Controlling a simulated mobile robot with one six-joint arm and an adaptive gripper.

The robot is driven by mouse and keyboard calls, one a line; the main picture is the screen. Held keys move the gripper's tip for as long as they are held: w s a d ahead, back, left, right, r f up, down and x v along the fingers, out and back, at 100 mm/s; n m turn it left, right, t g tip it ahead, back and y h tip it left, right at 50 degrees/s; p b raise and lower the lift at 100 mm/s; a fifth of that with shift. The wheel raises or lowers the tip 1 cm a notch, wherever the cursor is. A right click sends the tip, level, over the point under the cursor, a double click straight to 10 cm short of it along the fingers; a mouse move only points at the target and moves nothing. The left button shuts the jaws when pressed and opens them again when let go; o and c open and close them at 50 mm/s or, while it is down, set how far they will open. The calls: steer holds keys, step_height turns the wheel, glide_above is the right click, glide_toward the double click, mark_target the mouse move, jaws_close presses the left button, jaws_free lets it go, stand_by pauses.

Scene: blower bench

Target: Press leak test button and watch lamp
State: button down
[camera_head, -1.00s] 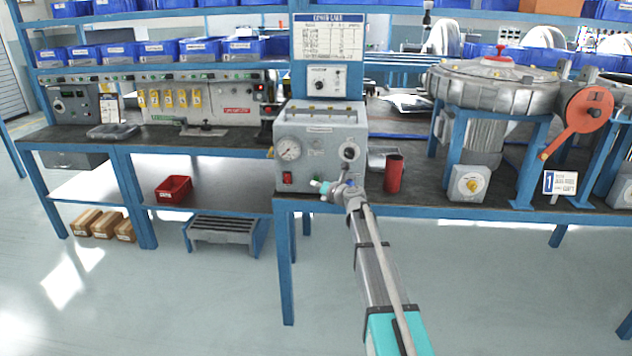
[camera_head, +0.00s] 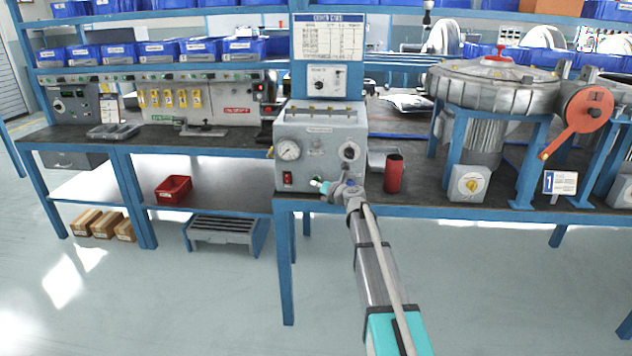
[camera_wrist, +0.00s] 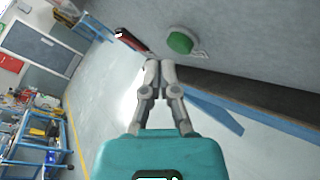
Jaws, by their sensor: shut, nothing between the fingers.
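The grey test box (camera_head: 320,130) stands on the bench with a round gauge (camera_head: 289,150), a dark round dial (camera_head: 349,151) and a red switch (camera_head: 287,179) on its front. In the wrist view, a round green button (camera_wrist: 180,42) sticks out from a grey panel. My gripper (camera_head: 325,187) is at the lower front of the box, fingers together and empty. In the wrist view, the fingertips (camera_wrist: 160,64) are just below and left of the button, apparently apart from it. In the head view my gripper hides part of the lower panel. I cannot pick out a lit lamp.
A red cylinder (camera_head: 394,174) stands on the bench right of the box. A blower (camera_head: 492,88) and a grey box with a yellow knob (camera_head: 469,184) are farther right. A control panel (camera_head: 165,102) runs along the left bench. The floor in front is clear.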

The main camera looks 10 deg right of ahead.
steer(key=shift+w, duration=0.1)
steer(key=shift+w+d, duration=0.1)
steer(key=shift+w, duration=0.2)
steer(key=shift+w+d+r, duration=0.15)
steer(key=shift+w+d, duration=0.2)
steer(key=shift+w, duration=0.45)
stand_by(1.6)
steer(key=shift+s, duration=0.1)
steer(key=shift+s+f, duration=0.3)
steer(key=shift+s, duration=0.45)
steer(key=shift+s+a, duration=0.2)
steer(key=shift+s+a, duration=0.25)
steer(key=shift+s, duration=0.55)
steer(key=shift+s+a, duration=0.2)
steer(key=shift+s, duration=0.65)
steer(key=shift+s+a, duration=0.25)
steer(key=shift+s, duration=0.55)
